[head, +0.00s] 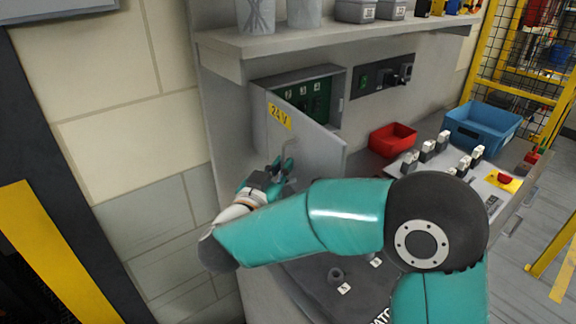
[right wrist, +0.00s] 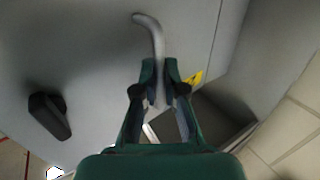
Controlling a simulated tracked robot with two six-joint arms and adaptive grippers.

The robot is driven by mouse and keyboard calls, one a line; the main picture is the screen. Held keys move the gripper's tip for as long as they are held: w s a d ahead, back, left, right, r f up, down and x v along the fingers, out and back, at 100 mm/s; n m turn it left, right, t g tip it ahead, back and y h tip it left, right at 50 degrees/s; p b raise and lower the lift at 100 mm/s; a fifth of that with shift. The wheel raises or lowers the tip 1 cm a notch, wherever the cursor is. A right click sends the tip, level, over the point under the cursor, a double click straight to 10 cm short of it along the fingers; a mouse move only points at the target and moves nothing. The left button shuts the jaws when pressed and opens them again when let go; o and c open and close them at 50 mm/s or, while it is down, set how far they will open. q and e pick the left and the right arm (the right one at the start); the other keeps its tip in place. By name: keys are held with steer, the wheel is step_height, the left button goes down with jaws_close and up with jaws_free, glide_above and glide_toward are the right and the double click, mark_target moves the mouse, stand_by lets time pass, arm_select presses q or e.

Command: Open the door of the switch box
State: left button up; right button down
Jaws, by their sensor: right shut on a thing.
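The switch box (head: 298,76) is set in the grey back panel, and green parts with small white labels show inside it. Its grey door (head: 318,143), with a yellow "24 V" label (head: 279,116), stands partly open and hides the lower part of the inside. My right gripper (head: 283,168) is at the front of the door. In the right wrist view its green fingers (right wrist: 160,72) are shut on the curved grey door handle (right wrist: 151,31), which sticks out beyond the fingertips. My left gripper is not in view.
A shelf (head: 330,38) with cups and grey bins runs above the box. A dark switch panel (head: 382,80) is right of it. A red bin (head: 392,138), a blue bin (head: 484,124) and a switch console (head: 500,182) stand to the right. A yellow mesh fence (head: 515,90) is behind.

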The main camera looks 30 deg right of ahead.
steer(key=c, duration=1.6)
jaws_free()
steer(key=shift+w+r, duration=0.25)
steer(key=shift+r, duration=0.05)
steer(key=o, duration=0.4)
steer(key=shift+w+f, duration=0.3)
steer(key=shift+w, duration=0.15)
steer(key=shift+c, duration=0.2)
steer(key=shift+s+r, duration=0.1)
steer(key=shift+s, duration=0.25)
steer(key=v, duration=1.2)
steer(key=shift+d, duration=0.1)
